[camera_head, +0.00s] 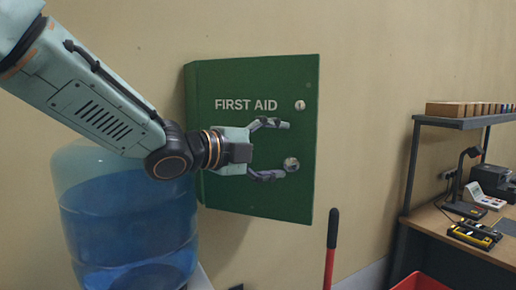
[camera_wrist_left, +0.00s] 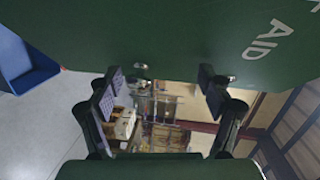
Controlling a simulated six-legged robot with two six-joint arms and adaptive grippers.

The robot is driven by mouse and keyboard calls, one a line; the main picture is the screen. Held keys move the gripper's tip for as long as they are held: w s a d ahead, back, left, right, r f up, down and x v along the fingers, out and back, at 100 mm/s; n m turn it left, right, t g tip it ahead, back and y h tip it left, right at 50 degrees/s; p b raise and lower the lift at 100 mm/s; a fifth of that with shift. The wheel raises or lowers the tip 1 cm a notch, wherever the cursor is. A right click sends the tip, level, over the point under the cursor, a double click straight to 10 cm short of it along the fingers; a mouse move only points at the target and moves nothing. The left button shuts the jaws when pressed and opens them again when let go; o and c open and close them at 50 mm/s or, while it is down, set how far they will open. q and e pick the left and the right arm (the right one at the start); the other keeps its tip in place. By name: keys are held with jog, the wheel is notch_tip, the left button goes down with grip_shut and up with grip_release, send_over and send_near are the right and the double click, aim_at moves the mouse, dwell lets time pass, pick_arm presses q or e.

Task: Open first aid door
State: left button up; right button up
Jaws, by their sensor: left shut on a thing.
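The green first aid door (camera_head: 235,182) is on the wall cabinet in the middle of the head view, with white FIRST AID lettering. No gap at its edge can be made out. A small round fitting (camera_head: 300,105) is at its upper right and a round metal knob (camera_head: 291,164) is below it. In the left wrist view, the door (camera_wrist_left: 185,40) fills the top, above the fingers. My right gripper is not in view.
A blue water bottle (camera_head: 130,222) stands at the lower left, below my left arm. A red-and-black handle (camera_head: 331,250) rises below the door's right edge. A desk (camera_head: 450,235) with a lamp and a shelf (camera_head: 465,122) is at the right. The wall between is bare.

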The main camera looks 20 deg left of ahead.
aim_at(267, 145)
pick_arm(q)
jog(key=shift+s+a+r, duration=0.6)
jog(key=shift+a+r, duration=0.2)
jog(key=shift+r, duration=0.15)
jog(key=shift+s, duration=0.3)
jog(key=shift+s+d+f+p, duration=0.1)
jog(key=shift+s+d+p, duration=0.15)
jog(key=shift+p, duration=0.25)
jog(key=shift+s+f+p, duration=0.1)
jog(key=shift+f+p, duration=0.4)
jog(key=shift+p, duration=0.25)
